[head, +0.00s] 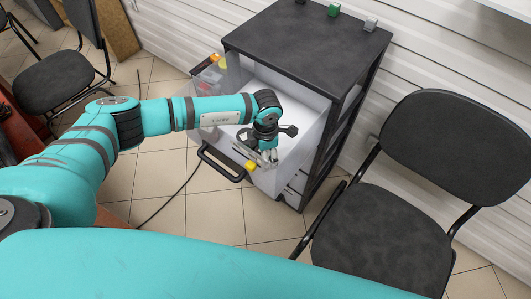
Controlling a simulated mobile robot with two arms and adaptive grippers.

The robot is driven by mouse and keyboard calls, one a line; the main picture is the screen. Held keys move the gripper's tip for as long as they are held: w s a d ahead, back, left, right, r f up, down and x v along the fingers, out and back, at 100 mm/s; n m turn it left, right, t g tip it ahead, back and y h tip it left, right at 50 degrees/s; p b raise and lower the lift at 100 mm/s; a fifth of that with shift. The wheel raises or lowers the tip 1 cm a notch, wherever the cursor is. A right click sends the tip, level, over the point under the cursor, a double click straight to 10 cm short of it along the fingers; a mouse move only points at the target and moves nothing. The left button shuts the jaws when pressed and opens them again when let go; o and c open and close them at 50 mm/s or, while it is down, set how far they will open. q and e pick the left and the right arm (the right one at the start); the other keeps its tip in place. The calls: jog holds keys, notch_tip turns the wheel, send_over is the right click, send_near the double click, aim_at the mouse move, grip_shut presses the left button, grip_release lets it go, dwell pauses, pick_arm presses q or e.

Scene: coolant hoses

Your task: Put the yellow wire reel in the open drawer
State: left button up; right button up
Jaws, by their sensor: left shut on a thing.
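The open drawer (308,137) is a white, translucent-walled drawer pulled out of a dark-topped cabinet, with a black handle on its front. My left gripper (267,158) points down over the front part of the drawer and is shut on a small yellow thing, the yellow wire reel (251,166). Only a small part of the reel shows, by the fingertips near the drawer's front wall. Whether it touches the drawer cannot be told. My right gripper is not in view.
Red and yellow items (208,65) sit at the drawer's left side. Small blocks, one green (334,10), stand on the cabinet top (305,38). A dark chair (385,235) stands close at the right, another (55,82) at far left. A black cable lies on the tiles.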

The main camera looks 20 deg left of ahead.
pick_arm(q)
jog(key=shift+f, duration=0.1)
jog(key=o, duration=1)
notch_tip(320, 180, up, 12)
jog(key=shift+r+b, duration=0.15)
jog(key=shift+b, duration=0.45)
